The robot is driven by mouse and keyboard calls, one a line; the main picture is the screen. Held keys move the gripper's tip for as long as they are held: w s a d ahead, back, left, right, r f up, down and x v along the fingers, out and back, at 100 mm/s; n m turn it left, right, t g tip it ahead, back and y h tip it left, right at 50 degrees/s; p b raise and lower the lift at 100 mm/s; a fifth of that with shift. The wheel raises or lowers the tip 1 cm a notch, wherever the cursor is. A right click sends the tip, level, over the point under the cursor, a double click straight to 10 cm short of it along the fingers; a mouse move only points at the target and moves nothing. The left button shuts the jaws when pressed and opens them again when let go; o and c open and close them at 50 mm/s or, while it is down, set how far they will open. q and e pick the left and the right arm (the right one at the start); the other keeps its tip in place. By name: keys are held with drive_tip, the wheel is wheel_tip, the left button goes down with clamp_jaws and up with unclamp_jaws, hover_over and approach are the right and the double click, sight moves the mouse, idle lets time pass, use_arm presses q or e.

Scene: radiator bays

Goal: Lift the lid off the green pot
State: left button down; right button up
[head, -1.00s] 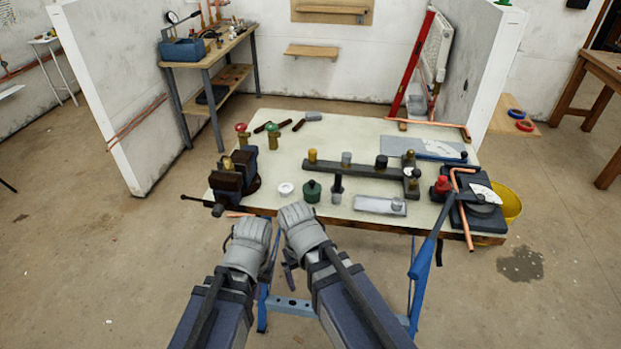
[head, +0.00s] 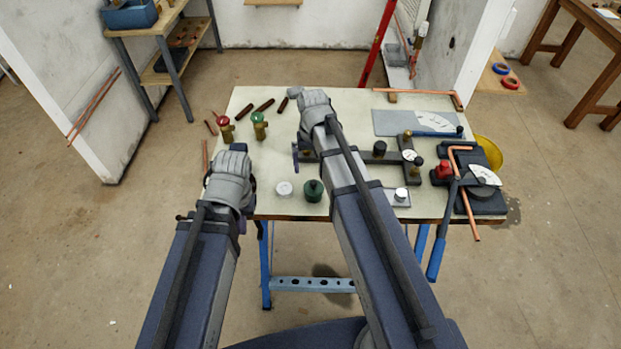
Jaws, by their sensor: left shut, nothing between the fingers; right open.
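The small green pot (head: 313,191) stands upright near the front edge of the pale bench top (head: 275,161). A dark knob shows on its top; where lid and pot meet is too small to tell. My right gripper (head: 313,97) is open, reaching over the bench beyond the pot. Its forearm passes just right of the pot and hides part of the bench. Neither gripper appears to touch the pot.
A white round piece (head: 284,188) lies left of the pot. Two brass valves, one red-topped (head: 226,129) and one green-topped (head: 259,126), stand behind. A dark bar fixture (head: 370,157) and a pipe bender (head: 477,181) occupy the right. Bench between valves and pot is clear.

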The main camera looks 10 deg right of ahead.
sight(313, 181)
drive_tip(key=shift+s+f+b, duration=0.1)
drive_tip(key=shift+f+b, duration=0.45)
drive_tip(key=shift+f, duration=0.05)
drive_tip(key=shift+f+b, duration=0.75)
drive_tip(key=f+b, duration=0.5)
drive_tip(key=shift+s+d+f, duration=0.1)
drive_tip(key=shift+s, duration=0.1)
drive_tip(key=c, duration=1.2)
